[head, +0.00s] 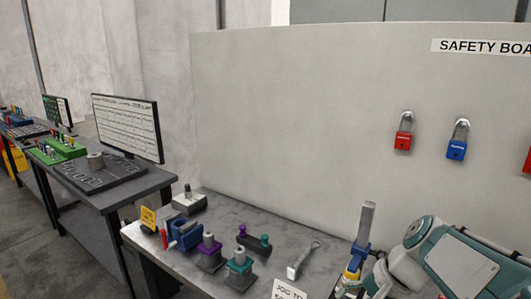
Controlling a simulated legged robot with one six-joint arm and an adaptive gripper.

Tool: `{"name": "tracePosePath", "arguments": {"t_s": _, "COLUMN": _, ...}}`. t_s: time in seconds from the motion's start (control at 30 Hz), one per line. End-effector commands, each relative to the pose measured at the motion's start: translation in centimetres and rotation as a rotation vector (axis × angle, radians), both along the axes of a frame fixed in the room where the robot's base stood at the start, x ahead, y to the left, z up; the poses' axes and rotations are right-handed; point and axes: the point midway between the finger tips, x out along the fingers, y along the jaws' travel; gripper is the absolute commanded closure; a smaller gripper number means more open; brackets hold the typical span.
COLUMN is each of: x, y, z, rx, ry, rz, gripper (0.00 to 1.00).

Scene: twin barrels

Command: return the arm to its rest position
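My arm, in teal and white, comes in at the lower right of the head view and reaches over the right part of the grey bench (330,241). My gripper (350,287) is at the bottom edge, dark, small and partly cut off. I cannot tell whether its fingers are open or shut. A blue piece with an upright grey bar (366,225) and a yellow part below it shows right beside the gripper. I cannot tell whether the gripper touches it.
The bench holds a blue vise (186,236), purple-topped (208,250) and teal-topped (240,268) blocks, a wrench-like tool (302,261) and a white sign (289,290). The safety board (300,120) stands behind, with red (403,140) and blue (456,149) padlocks. Another table with a screen (127,125) is left.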

Motion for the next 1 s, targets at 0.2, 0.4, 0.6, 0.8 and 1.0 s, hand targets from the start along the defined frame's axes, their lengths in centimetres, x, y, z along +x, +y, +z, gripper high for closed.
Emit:
{"name": "tracePosePath", "arguments": {"t_s": 0.2, "x": -4.6, "y": 1.4, "z": 0.6, "rx": -0.246, "ry": -0.157, "rz": 0.212, "gripper": 0.21}}
{"name": "tracePosePath", "arguments": {"t_s": 0.4, "x": -8.1, "y": 1.5, "z": 0.8, "rx": -0.465, "ry": -0.312, "rz": 0.403, "gripper": 0.21}}
{"name": "tracePosePath", "arguments": {"t_s": 0.6, "x": -10.3, "y": 1.3, "z": 0.8, "rx": -0.630, "ry": -0.439, "rz": 0.550, "gripper": 0.21}}
{"name": "tracePosePath", "arguments": {"t_s": 0.8, "x": -10.7, "y": 1.1, "z": 0.8, "rx": -0.678, "ry": -0.474, "rz": 0.592, "gripper": 0.21}}
{"name": "tracePosePath", "arguments": {"t_s": 1.0, "x": -10.7, "y": 1.1, "z": 0.8, "rx": -0.676, "ry": -0.473, "rz": 0.589, "gripper": 0.21}}
